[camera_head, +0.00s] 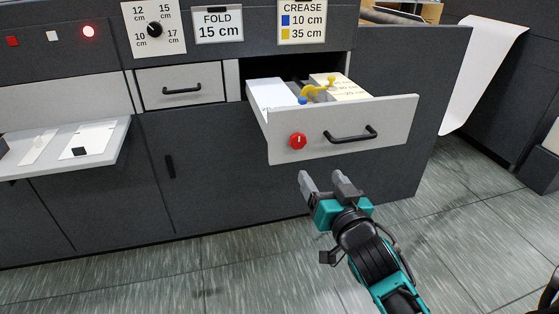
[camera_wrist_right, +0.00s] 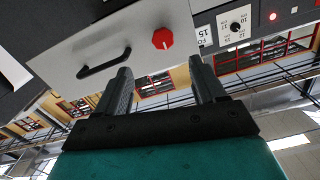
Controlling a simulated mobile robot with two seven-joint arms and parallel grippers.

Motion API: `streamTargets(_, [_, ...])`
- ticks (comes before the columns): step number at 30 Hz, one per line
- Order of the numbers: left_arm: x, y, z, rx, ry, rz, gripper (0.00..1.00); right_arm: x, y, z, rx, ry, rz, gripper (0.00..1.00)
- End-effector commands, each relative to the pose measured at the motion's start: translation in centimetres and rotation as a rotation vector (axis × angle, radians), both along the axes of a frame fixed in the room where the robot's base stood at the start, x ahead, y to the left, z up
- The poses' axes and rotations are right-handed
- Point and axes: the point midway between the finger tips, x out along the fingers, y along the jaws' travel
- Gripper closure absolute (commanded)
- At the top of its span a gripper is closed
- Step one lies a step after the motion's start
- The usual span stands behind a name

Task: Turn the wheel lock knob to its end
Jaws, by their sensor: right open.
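A red knob (camera_head: 298,141) with a white pointer mark sits at the left of the open drawer's front (camera_head: 390,135). This looks like the wheel lock knob; its mark points roughly up. My right gripper (camera_head: 323,180) is open and empty, below and slightly right of the knob, apart from it. In the right wrist view the red knob (camera_wrist_right: 162,38) shows beyond and between the two open fingers (camera_wrist_right: 160,72), nearer the upper edge, with nothing between the fingers. My left gripper is not in view.
A black handle (camera_head: 350,134) sticks out of the drawer front right of the knob. Inside the drawer are a yellow piece (camera_head: 317,88) and a blue one (camera_head: 302,100). A black dial (camera_head: 154,29) is on the panel above. A shelf (camera_head: 110,150) juts out at left. The floor in front is clear.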

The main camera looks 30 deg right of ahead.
Motion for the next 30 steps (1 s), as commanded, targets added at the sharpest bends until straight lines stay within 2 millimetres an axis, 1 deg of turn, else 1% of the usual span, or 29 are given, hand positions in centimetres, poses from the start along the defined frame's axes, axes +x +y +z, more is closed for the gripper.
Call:
streamTargets(5, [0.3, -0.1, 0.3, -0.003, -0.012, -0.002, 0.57, 0.2, -0.5, 0.5, 0.006, -0.02, -0.012, 0.3])
streamTargets(8, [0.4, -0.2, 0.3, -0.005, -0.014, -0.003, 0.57, 0.9, -0.6, 0.5, 0.006, -0.022, -0.012, 0.3])
streamTargets(11, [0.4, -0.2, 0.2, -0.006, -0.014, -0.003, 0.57, 2.1, -0.9, 0.6, 0.004, -0.023, -0.011, 0.3])
streamTargets(21, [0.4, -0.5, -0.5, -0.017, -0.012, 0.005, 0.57, 8.3, -2.4, 0.5, 0.003, -0.021, -0.012, 0.3])
streamTargets(24, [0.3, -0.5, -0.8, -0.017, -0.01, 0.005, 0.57, 9.9, -2.8, 0.5, 0.005, -0.021, -0.013, 0.3])
streamTargets(27, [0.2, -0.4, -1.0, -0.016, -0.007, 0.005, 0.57, 11.2, -3.0, 0.5, 0.005, -0.02, -0.012, 0.3])
streamTargets(30, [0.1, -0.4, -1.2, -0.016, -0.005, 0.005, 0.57, 12.0, -3.3, 0.5, 0.006, -0.02, -0.012, 0.3])
